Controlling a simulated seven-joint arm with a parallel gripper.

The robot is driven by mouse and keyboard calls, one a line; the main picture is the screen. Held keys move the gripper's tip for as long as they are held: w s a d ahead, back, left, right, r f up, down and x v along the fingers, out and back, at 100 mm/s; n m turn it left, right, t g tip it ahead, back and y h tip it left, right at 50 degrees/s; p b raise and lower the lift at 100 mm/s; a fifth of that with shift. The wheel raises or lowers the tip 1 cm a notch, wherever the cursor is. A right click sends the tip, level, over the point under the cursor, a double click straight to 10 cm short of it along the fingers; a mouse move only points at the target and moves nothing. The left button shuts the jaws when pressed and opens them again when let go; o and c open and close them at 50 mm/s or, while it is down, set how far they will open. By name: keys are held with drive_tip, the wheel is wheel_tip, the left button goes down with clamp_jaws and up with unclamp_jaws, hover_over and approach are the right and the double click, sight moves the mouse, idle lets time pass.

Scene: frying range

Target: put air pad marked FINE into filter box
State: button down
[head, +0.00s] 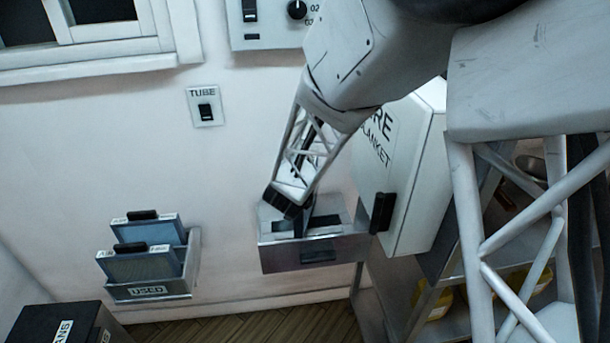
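A metal box (345,250) with an open top and a small label plate on its front is mounted on the wall in the middle; I take it to be the filter box, though its label is too small to read. My gripper (290,205) points down at the box's top, and its dark fingers overlap the opening. Whether it holds anything is unclear. Two blue-framed pads with black handles, a front pad (140,266) and a rear pad (165,230), stand in a rack marked USED (150,291) at the left. Their small markings are not legible.
A white FIRE BLANKET case (415,190) with a black handle is close to the right of the box. Metal shelves (435,270) stand below it. A dark box (60,325) is at the lower left. A TUBE switch (205,107) is on the wall.

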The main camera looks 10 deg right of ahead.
drive_tip(key=shift+f, duration=0.2)
drive_tip(key=c, duration=0.8)
unclamp_jaws()
drive_tip(key=shift+r, duration=0.15)
drive_tip(key=shift+s+r, duration=0.1)
drive_tip(key=v, duration=1.1)
drive_tip(key=shift+s+a+r, duration=0.15)
drive_tip(key=shift+s+a, duration=0.05)
drive_tip(key=shift+s, duration=0.1)
drive_tip(key=shift+r, duration=0.15)
